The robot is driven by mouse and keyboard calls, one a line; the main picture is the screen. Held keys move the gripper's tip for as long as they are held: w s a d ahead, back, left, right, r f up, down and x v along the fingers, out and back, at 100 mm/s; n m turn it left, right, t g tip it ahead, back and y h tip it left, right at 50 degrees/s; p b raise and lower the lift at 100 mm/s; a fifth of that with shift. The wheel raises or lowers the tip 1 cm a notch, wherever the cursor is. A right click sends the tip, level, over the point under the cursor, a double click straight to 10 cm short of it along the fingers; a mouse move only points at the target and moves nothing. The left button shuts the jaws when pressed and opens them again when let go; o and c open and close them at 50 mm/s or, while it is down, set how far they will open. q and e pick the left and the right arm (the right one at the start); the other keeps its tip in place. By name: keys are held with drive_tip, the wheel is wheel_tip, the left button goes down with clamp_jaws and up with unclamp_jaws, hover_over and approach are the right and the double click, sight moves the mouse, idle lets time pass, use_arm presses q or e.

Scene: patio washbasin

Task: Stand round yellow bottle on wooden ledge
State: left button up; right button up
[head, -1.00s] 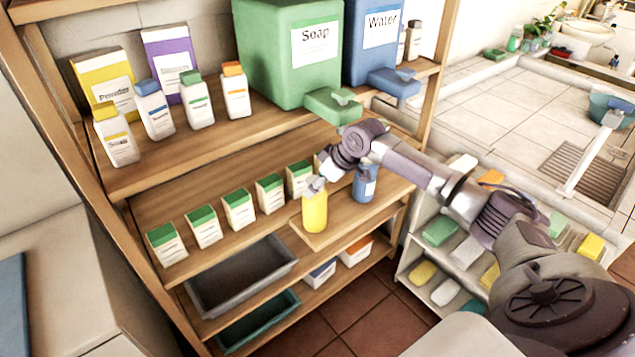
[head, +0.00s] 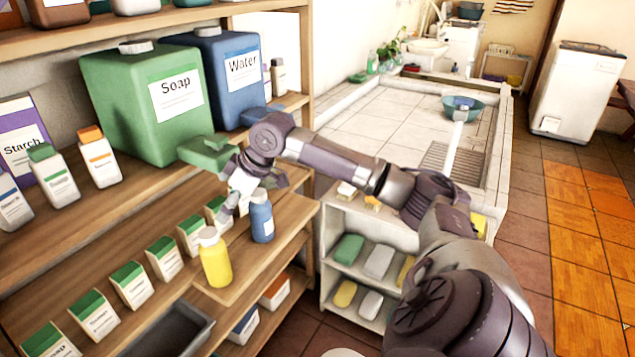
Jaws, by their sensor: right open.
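The round yellow bottle (head: 215,262) with a pale cap stands upright on the small wooden ledge (head: 243,279) at the front right of the lower shelf. My right gripper (head: 250,197) is open and empty, above and slightly behind the bottle's cap. One finger points down close to the cap; I cannot tell whether it touches. My left gripper is not in view.
A blue bottle (head: 262,217) stands just right of the yellow one. A row of green-topped cartons (head: 133,284) runs along the lower shelf. A green Soap container (head: 150,110) and a blue Water container (head: 225,75) stand above. The tiled floor at right is clear.

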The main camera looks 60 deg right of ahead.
drive_tip(key=w+a+f+t+y, duration=0.2)
drive_tip(key=a+f+t, duration=0.2)
drive_tip(key=a+f, duration=1.15)
drive_tip(key=s+d+f+m+g+h, duration=0.15)
drive_tip(key=s+f, duration=0.25)
drive_tip(key=f, duration=0.7)
drive_tip(key=s+d+f+m+h, duration=0.1)
drive_tip(key=s+d+f+h, duration=0.15)
drive_tip(key=f, duration=0.85)
drive_tip(key=s+f+m+g, duration=0.1)
drive_tip(key=s+f+g, duration=0.1)
drive_tip(key=s+f, duration=1)
drive_tip(key=s+a+f+g, duration=0.1)
drive_tip(key=s+f, duration=0.3)
drive_tip(key=s, duration=0.6)
drive_tip(key=s+a+f+g, duration=0.2)
drive_tip(key=s+f, duration=0.3)
drive_tip(key=s, duration=0.5)
drive_tip(key=s+a+f+g+h, duration=0.1)
drive_tip(key=s+f, duration=0.3)
drive_tip(key=s, duration=0.7)
drive_tip(key=shift+a+f+g, duration=0.4)
drive_tip(key=shift+a+g, duration=0.25)
drive_tip(key=shift+a, duration=0.05)
drive_tip(key=shift+w+n, duration=0.1)
drive_tip(key=shift+n, duration=0.15)
